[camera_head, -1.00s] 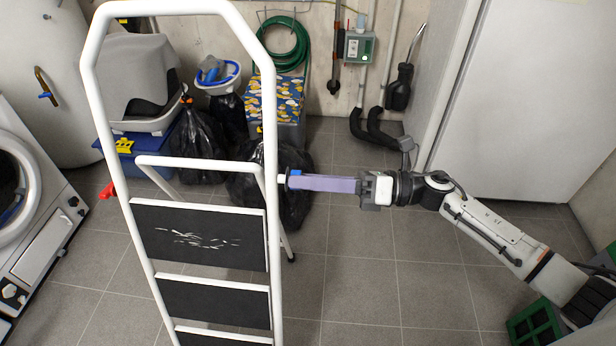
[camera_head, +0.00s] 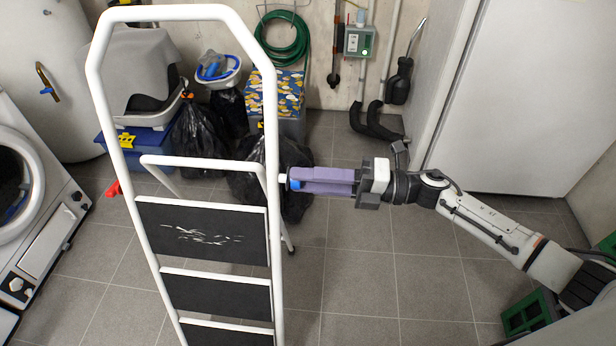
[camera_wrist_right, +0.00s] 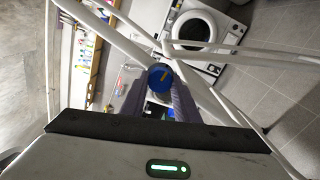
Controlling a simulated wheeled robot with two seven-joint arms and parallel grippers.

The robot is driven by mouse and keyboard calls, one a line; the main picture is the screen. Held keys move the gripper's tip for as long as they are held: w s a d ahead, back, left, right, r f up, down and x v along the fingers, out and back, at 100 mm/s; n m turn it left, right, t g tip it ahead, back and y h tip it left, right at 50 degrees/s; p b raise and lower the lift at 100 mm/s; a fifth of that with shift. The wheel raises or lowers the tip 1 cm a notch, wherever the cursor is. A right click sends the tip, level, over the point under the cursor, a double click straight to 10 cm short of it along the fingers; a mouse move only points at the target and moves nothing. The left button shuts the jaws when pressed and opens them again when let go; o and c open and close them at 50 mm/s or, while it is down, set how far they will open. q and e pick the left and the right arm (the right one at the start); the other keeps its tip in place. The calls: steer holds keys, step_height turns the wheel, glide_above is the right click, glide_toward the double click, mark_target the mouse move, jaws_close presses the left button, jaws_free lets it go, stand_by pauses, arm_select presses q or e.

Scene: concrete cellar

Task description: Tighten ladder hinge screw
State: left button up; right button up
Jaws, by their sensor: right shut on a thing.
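The white ladder (camera_head: 268,110) with black steps stands upright at the left of the head view. The hinge screw has a round blue knob (camera_head: 294,184) at the ladder's right rail, at about the height of the rear frame's top bar. In the right wrist view the knob (camera_wrist_right: 160,77) shows face-on with a yellow mark. My right gripper (camera_head: 299,181) reaches in from the right with purple fingers and is shut on the knob. The fingers partly cover the knob's sides. My left gripper is not in view.
Black garbage bags (camera_head: 200,140) and a blue box (camera_head: 140,150) lie behind the ladder. A washing machine (camera_head: 35,210) stands at the left and a green crate (camera_head: 535,318) at the lower right. The tiled floor in front of the white door is clear.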

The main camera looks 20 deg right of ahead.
steer(key=shift+w, duration=0.1)
stand_by(0.3)
steer(key=o, duration=1)
steer(key=shift+o, duration=0.2)
steer(key=b+v, duration=0.1)
steer(key=v, duration=0.9)
steer(key=shift+d, duration=0.2)
steer(key=a+f+m+t+h, duration=0.35)
steer(key=a+m+t, duration=0.2)
steer(key=m, duration=0.45)
steer(key=s+f+m+h, duration=0.4)
steer(key=f+m, duration=0.3)
steer(key=m, duration=0.2)
steer(key=s+f+m+h, duration=0.5)
steer(key=f+m, duration=0.3)
steer(key=shift+s+a+m+h+p, duration=0.25)
steer(key=shift+m+h+p, duration=0.1)
steer(key=shift+m, duration=0.05)
steer(key=s+f+m+g, duration=0.1)
steer(key=s, duration=0.1)
steer(key=s+a+f+m+g, duration=0.1)
steer(key=s+f, duration=0.1)
steer(key=s, duration=0.1)
steer(key=s+f+m+g, duration=0.1)
steer(key=s+m+g, duration=0.1)
steer(key=s, duration=0.1)
steer(key=shift+a+f+h, duration=0.25)
steer(key=shift+h, duration=0.15)
steer(key=shift+c, duration=0.2)
